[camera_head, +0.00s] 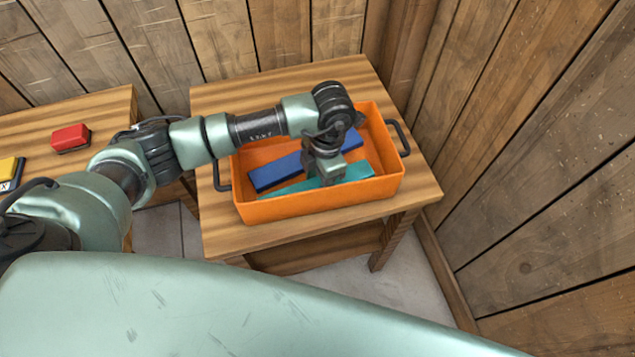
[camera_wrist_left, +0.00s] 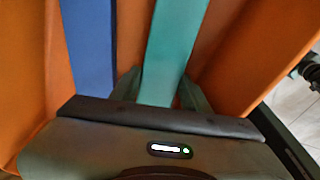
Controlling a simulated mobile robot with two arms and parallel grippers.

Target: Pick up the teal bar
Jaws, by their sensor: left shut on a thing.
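The teal bar (camera_head: 355,174) lies low in the orange bin, near its front wall. It also shows in the left wrist view (camera_wrist_left: 172,50), running up from between my fingers. My left gripper (camera_head: 326,180) reaches down into the bin from above and is shut on the teal bar around its middle. In the left wrist view the fingers (camera_wrist_left: 160,92) sit on either side of the bar. A blue bar (camera_head: 275,176) lies behind the teal bar, apart from the gripper, and shows in the left wrist view (camera_wrist_left: 90,45). My right gripper is not in view.
The orange bin (camera_head: 320,200) with black side handles stands on a wooden table (camera_head: 225,235). Wooden walls close in behind and at the right.

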